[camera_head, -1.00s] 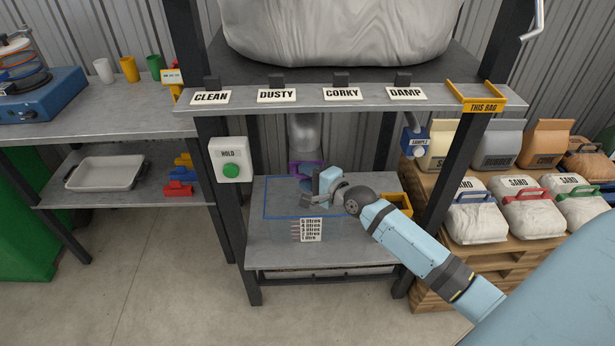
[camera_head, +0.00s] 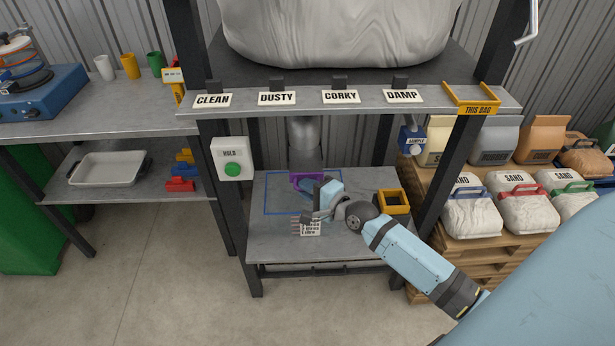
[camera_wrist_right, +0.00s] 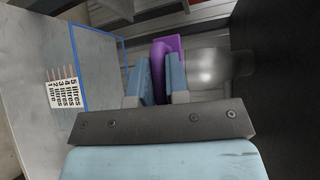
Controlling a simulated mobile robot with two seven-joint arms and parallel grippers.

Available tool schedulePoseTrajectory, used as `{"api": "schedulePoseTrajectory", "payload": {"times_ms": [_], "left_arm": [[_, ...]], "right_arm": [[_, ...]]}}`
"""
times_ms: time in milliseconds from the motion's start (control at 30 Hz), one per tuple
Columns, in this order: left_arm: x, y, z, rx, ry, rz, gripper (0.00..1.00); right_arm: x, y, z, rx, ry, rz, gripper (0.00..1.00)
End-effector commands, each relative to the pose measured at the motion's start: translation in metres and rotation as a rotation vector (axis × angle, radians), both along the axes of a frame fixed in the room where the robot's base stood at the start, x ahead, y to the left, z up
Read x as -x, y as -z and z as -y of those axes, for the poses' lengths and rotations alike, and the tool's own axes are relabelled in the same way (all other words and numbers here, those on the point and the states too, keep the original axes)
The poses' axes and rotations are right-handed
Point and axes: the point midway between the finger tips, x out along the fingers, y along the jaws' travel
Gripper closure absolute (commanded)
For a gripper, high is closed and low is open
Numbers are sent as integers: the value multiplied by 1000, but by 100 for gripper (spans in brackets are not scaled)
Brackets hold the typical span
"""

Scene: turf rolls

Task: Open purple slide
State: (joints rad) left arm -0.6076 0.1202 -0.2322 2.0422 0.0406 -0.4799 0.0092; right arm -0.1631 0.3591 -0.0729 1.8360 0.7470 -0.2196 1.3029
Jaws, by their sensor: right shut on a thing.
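The purple slide (camera_head: 297,179) is below the grey spout (camera_head: 304,133), over the back of the lower table. My right gripper (camera_head: 307,188) reaches in from the right and is shut on the slide's purple handle. In the right wrist view, the purple handle (camera_wrist_right: 160,50) stands between the two blue fingers of the right gripper (camera_wrist_right: 160,85), beside the rounded spout (camera_wrist_right: 215,67). The fingers hide part of the handle. My left gripper is not in view.
The lower table (camera_head: 275,240) has a blue outlined area and a litre scale card (camera_head: 311,228). A yellow square holder (camera_head: 391,201) stands right of my wrist. A HOLD box (camera_head: 232,158) with a green button is on the left post. Dark posts flank the space.

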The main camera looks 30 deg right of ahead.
Motion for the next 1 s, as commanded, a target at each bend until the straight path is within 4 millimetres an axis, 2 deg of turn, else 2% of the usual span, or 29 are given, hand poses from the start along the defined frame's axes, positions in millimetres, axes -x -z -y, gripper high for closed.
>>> {"api": "schedulePoseTrajectory", "payload": {"times_ms": [167, 200, 300, 667, 767, 1000], "left_arm": [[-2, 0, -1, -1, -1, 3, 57], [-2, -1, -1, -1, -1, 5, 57], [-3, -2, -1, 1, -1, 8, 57], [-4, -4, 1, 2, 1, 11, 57], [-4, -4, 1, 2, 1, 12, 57], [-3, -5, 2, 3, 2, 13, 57]], "right_arm": [[-1, 0, 1, 1, 1, 2, 100], [-1, 0, 1, 1, 1, 2, 83], [-1, 0, 1, 1, 1, 2, 60], [4, 0, 2, 2, 1, 1, 60], [15, -1, 5, 2, 1, 0, 60], [66, -8, 17, 4, -1, -2, 60]]}}
